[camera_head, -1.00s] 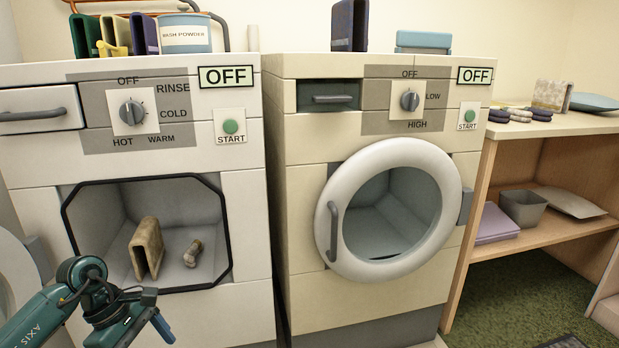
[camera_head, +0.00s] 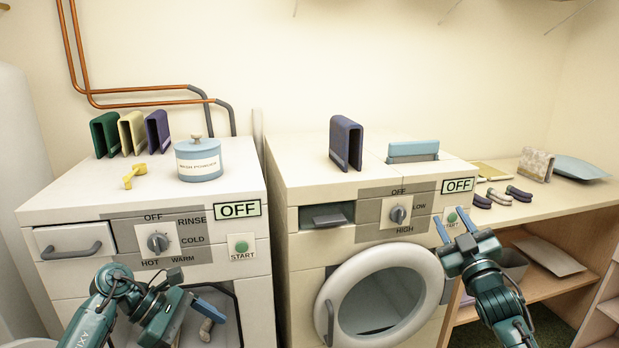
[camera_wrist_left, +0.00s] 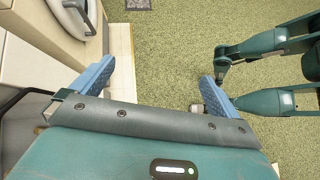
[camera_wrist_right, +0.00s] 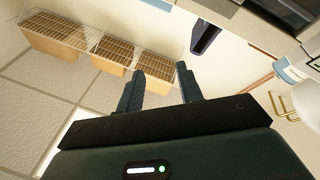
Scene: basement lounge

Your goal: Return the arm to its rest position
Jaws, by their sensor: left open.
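My left arm comes in at the lower left of the head view, in front of the left washer (camera_head: 70,285). Its gripper (camera_head: 205,315) overlaps the washer's dark opening in the picture; its blue fingers stand wide apart and empty in the left wrist view (camera_wrist_left: 157,72). My right arm rises at the lower right. Its gripper (camera_head: 450,220) points up in front of the right machine (camera_head: 300,265), near the START button in the picture. Its fingers are apart with nothing between them, as the right wrist view (camera_wrist_right: 160,70) also shows.
The machine tops hold a wash powder jar (camera_head: 199,160), a yellow scoop (camera_head: 134,174), several folded cloths and a dark blue one (camera_head: 346,142). The round door (camera_head: 335,290) is at the right machine's front. A wooden shelf unit (camera_head: 560,205) stands at right. Green carpet (camera_wrist_left: 170,40) is clear below.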

